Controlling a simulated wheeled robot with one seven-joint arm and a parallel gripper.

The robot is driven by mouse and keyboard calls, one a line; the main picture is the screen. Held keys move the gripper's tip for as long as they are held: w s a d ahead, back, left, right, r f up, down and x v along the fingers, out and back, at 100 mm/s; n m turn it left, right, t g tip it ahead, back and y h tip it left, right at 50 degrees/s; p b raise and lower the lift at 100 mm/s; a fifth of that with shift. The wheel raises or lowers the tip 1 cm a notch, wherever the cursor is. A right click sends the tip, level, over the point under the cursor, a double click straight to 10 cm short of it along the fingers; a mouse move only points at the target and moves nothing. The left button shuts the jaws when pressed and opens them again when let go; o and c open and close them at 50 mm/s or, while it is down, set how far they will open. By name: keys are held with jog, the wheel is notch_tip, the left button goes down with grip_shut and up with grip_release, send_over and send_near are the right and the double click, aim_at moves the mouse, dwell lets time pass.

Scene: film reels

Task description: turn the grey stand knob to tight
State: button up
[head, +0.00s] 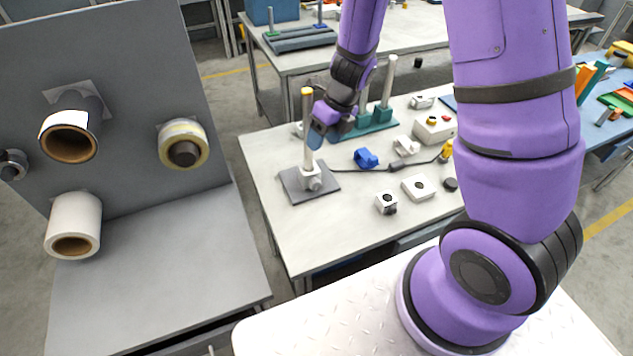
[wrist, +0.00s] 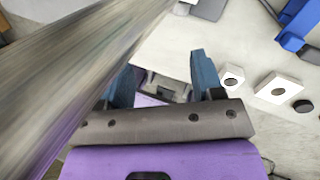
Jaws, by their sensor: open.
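A stand with a grey post (head: 308,135) and a yellow top rises from a dark square base plate (head: 296,189) on the middle table. A light grey collar or knob (head: 314,184) sits low on the post; its setting is too small to read. My gripper (head: 316,141) is beside the post at mid height, above the knob and apart from it. In the wrist view my gripper (wrist: 163,78) is open, its two blue fingers spread. The post (wrist: 75,70) looms blurred and close across the left of that view. I cannot tell what the grey shape between the fingers is.
A blue clamp (head: 366,158), white blocks (head: 418,187) and a dark cable lie right of the stand. A teal rack (head: 372,125) with posts stands behind. At left, a grey panel (head: 130,90) carries several rolls. The table's front left is clear.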

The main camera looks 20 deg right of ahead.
aim_at(318, 182)
jog(key=f+m, duration=0.1)
jog(key=f, duration=0.4)
jog(key=a+f+m, duration=0.1)
jog(key=f, duration=0.4)
jog(key=f+m, duration=0.2)
jog(key=f, duration=0.4)
jog(key=shift+w+a+h, duration=0.15)
jog(key=shift+a+h, duration=0.15)
jog(key=shift+a, duration=0.05)
jog(key=c, duration=0.9)
